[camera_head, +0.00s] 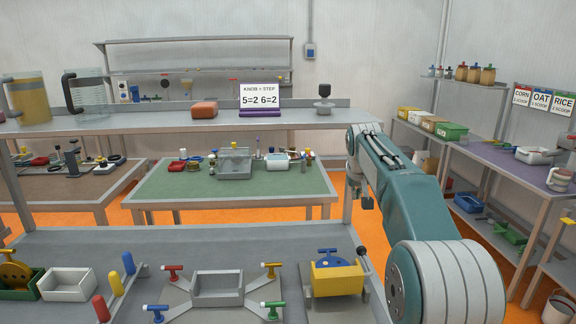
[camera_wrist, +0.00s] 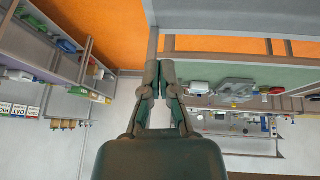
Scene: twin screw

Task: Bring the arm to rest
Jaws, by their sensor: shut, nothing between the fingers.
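My arm (camera_head: 415,195) reaches forward from the lower right in the head view, its teal link rising to a wrist joint near the right end of the raised grey shelf. My gripper (camera_wrist: 159,66) shows in the wrist view with its two fingers together and nothing between them. The wrist view is upside down, with the orange floor at the top. The gripper appears clear of the things around it in that view. In the head view the fingers are hard to make out.
A grey bench (camera_head: 120,245) in front holds a yellow box (camera_head: 338,279), a grey tray fixture (camera_head: 217,288) and a white bin (camera_head: 67,284). A green-topped table (camera_head: 170,190) stands behind.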

